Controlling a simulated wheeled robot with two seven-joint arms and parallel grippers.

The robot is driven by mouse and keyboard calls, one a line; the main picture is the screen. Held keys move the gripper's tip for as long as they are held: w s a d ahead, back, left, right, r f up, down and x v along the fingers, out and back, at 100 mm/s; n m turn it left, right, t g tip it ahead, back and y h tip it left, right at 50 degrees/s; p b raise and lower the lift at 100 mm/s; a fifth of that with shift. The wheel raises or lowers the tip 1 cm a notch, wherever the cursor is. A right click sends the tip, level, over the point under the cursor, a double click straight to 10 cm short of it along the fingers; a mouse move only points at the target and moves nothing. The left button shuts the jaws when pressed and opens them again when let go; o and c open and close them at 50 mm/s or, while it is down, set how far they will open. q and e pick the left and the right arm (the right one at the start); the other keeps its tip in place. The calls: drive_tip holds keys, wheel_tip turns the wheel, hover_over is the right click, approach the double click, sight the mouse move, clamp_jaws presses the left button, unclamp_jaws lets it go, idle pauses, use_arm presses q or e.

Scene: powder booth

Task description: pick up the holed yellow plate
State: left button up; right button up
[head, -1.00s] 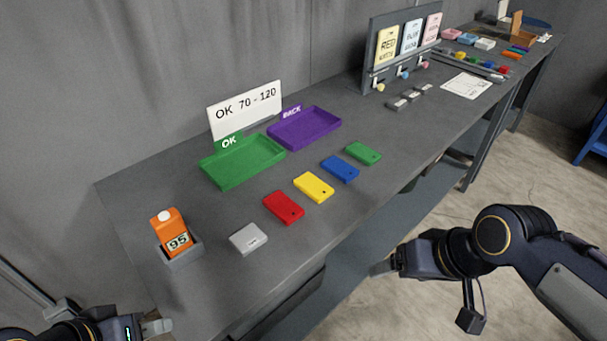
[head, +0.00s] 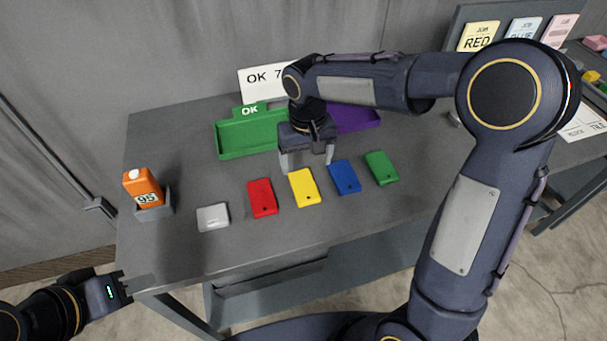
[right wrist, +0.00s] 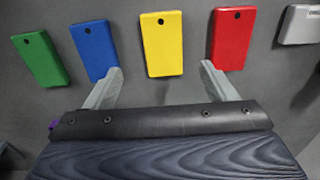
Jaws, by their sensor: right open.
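The holed yellow plate (head: 305,188) lies flat on the grey table, between a red plate (head: 262,198) and a blue plate (head: 344,177). In the right wrist view the yellow plate (right wrist: 162,45) shows a small dark hole near its upper end. My right gripper (head: 306,166) is open and empty, just behind the yellow plate in the head view. In the right wrist view its two fingers (right wrist: 162,82) are spread wide, with the yellow plate ahead between them. My left gripper (head: 122,289) is at the lower left, off the table's front edge; its jaws are too small to read.
A green plate (head: 381,168) lies right of the blue one, a grey block (head: 213,217) left of the red. An orange bottle (head: 141,186) stands in a holder at left. The green OK tray (head: 235,139) and purple tray (head: 358,119) lie behind, partly hidden by my right arm.

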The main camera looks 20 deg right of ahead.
sight(304, 185)
drive_tip(key=shift+w+a+f, duration=0.15)
drive_tip(key=shift+w+f, duration=0.05)
drive_tip(key=shift+f, duration=0.15)
wheel_tip(304, 185, down, 7)
drive_tip(key=shift+s+a+f+p, duration=0.15)
drive_tip(key=shift+p, duration=0.5)
drive_tip(key=c, duration=1.2)
